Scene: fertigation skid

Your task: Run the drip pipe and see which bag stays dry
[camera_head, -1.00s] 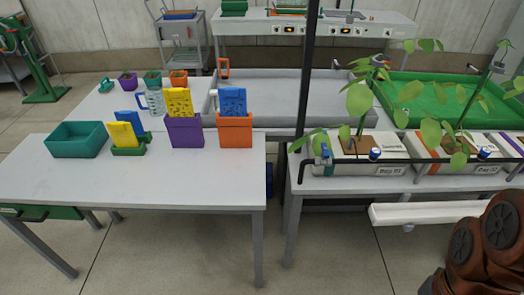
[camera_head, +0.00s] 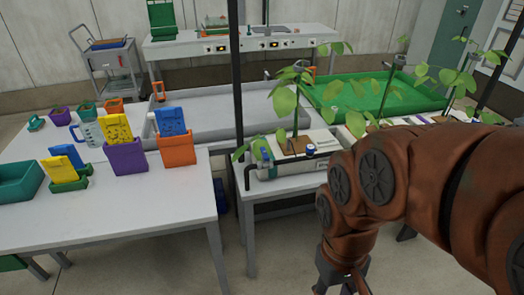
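Another white bag (camera_head: 357,123) shows in part farther right, mostly hidden behind my brown arm. My arm reaches down in front of the bench; my gripper is at the bottom edge, largely cut off, and its fingers cannot be made out.
The left table (camera_head: 130,226) holds a teal bin (camera_head: 18,180), purple pot (camera_head: 126,157) and orange pot (camera_head: 177,150) with cards. A grey tray (camera_head: 200,111) and green tray (camera_head: 370,93) lie behind. A dark post (camera_head: 238,80) stands by the bench's left end.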

